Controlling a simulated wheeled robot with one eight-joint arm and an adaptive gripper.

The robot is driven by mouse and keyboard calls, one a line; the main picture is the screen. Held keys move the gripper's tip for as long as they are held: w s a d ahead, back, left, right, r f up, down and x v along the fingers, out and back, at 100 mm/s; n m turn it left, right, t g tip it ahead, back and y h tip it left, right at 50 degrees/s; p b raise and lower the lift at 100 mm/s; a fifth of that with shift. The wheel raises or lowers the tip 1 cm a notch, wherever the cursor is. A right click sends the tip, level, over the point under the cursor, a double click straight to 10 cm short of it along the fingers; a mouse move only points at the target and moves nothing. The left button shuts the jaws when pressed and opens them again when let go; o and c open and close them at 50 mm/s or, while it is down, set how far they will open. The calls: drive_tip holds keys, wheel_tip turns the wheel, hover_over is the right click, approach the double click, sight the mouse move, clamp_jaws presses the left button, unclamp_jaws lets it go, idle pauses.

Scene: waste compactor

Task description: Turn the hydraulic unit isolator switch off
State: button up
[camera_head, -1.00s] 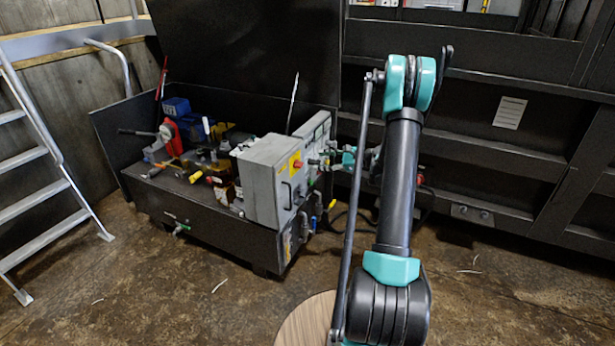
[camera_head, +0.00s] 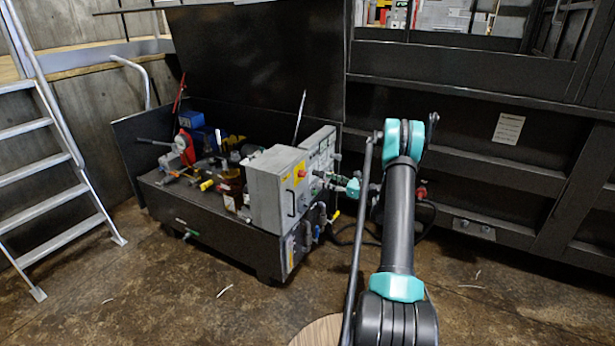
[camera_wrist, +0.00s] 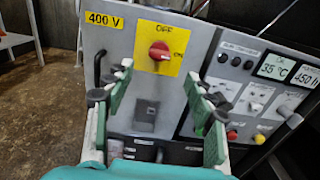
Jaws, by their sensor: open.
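The isolator switch (camera_wrist: 159,51) is a red rotary knob on a yellow plate, with "OFF" printed at the top and "ON" at the right. It sits on the front of a grey electrical box, and its handle lies roughly sideways, towards "ON". In the head view the same red and yellow switch (camera_head: 301,173) is small on the grey box (camera_head: 268,190). My gripper (camera_wrist: 161,84) is open and empty, its green-padded fingers apart to the left and right below the knob in the picture. It is not touching the knob. In the head view the gripper (camera_head: 326,180) is close to the box front.
Right of the box is a control panel (camera_wrist: 255,85) with displays, small knobs and buttons. A black handle (camera_wrist: 99,67) is on the box's left. The box stands on the dark hydraulic unit (camera_head: 215,222).

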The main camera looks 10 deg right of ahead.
sight(306, 174)
drive_tip(key=x, duration=1)
drive_tip(key=shift+w+a, duration=0.1)
drive_tip(key=shift+c, duration=0.5)
drive_tip(key=c, duration=1.1)
drive_tip(key=shift+o, duration=0.2)
